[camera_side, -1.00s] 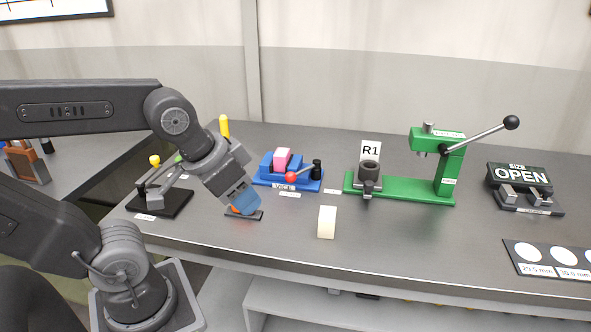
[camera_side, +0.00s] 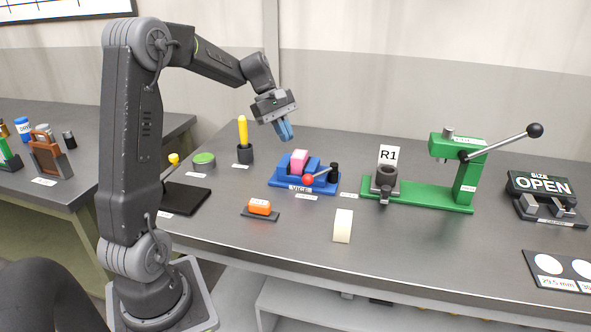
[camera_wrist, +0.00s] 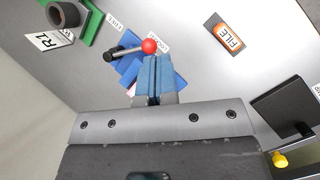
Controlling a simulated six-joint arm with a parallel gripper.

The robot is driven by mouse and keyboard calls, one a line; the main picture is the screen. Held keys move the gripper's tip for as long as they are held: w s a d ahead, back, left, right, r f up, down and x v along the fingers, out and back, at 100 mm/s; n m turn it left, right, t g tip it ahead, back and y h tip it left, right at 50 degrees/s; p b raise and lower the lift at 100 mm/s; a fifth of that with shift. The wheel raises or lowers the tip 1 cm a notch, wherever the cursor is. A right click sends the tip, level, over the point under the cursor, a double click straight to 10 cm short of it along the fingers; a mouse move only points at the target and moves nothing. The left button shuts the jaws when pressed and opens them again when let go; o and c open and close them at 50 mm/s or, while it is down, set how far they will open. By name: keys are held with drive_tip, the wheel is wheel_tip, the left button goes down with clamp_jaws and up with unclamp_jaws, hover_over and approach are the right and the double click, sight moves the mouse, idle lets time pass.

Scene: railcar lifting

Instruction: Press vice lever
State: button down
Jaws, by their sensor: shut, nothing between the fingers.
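The blue vice (camera_side: 300,187) stands on the grey bench with a pink block (camera_side: 299,161) between its jaws. Its lever is a short rod with a red ball (camera_side: 308,180) at one end and a black post (camera_side: 334,172) at the other. My gripper (camera_side: 286,134) is shut and empty, above and a little left of the vice, pointing down.
An orange file block (camera_side: 260,207) lies in front of the vice, with a cream piece (camera_side: 343,226) to its right. A yellow-handled tool (camera_side: 243,132) stands behind left. The green press (camera_side: 465,185) and R1 holder (camera_side: 386,176) are on the right.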

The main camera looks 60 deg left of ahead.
sight(320, 174)
drive_tip(key=a+f+n+t+h, duration=0.1)
drive_tip(key=a+f+n, duration=0.4)
drive_tip(key=a, duration=0.7)
drive_tip(key=shift+s+f+n+t+h, duration=0.15)
drive_tip(key=shift+s+n+t+h, duration=0.15)
drive_tip(key=shift+n+h, duration=0.15)
drive_tip(key=shift+a, duration=0.1)
drive_tip(key=x, duration=1)
drive_tip(key=shift+w+d+f, duration=0.1)
drive_tip(key=shift+d+f, duration=0.05)
drive_tip(key=shift+d, duration=0.15)
drive_tip(key=shift+w+d+f, duration=0.1)
drive_tip(key=shift+w+d, duration=0.5)
drive_tip(key=shift+d, duration=0.35)
drive_tip(key=shift+w+d+f, duration=0.1)
drive_tip(key=shift+w+d, duration=0.2)
drive_tip(key=shift+d, duration=0.25)
drive_tip(key=shift+d+n+t, duration=0.3)
drive_tip(key=shift+d+n, duration=0.05)
drive_tip(key=shift+d, duration=0.05)
